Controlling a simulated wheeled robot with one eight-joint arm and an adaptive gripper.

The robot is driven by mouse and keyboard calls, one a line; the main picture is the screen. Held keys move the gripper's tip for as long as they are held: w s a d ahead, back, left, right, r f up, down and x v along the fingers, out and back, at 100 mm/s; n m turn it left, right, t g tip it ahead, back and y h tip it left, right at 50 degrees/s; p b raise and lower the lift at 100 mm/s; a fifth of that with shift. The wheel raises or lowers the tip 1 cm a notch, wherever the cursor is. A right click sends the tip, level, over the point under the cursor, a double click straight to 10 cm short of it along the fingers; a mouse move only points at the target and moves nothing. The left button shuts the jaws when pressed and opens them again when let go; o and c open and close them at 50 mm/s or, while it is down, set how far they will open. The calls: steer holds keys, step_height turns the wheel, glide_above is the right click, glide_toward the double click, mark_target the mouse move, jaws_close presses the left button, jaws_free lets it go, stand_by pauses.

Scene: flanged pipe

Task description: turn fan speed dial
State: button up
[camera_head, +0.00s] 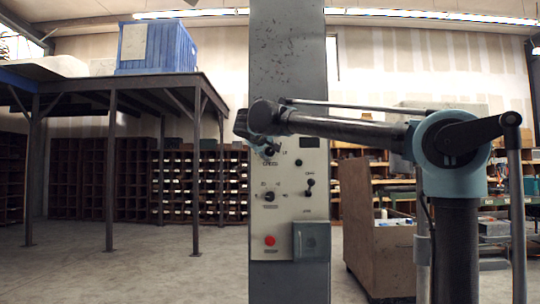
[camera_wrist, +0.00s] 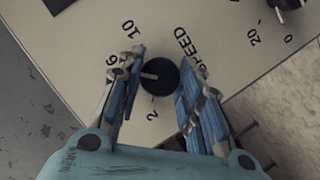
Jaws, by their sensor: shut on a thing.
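The fan speed dial (camera_wrist: 160,76) is a round black knob on a pale panel, with a light pointer mark toward the left of the wrist view. The word SPEED and scale numbers are printed around it. My gripper (camera_wrist: 161,66) is shut on the dial, with one blue-grey finger on each side. The fingers hide part of the scale. In the head view, my gripper (camera_head: 264,145) is at the upper left of the control panel (camera_head: 290,215), and the dial (camera_head: 271,152) shows small and partly covered.
A second black knob (camera_wrist: 287,4) is at the upper right of the wrist view. Lower on the panel are more knobs, a red button (camera_head: 270,240) and a grey box (camera_head: 311,240). A brown crate (camera_head: 372,228) stands right of the grey column (camera_head: 286,60).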

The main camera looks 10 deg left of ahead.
steer(key=o, duration=1.1)
steer(key=v, duration=1.2)
steer(key=shift+f, duration=0.1)
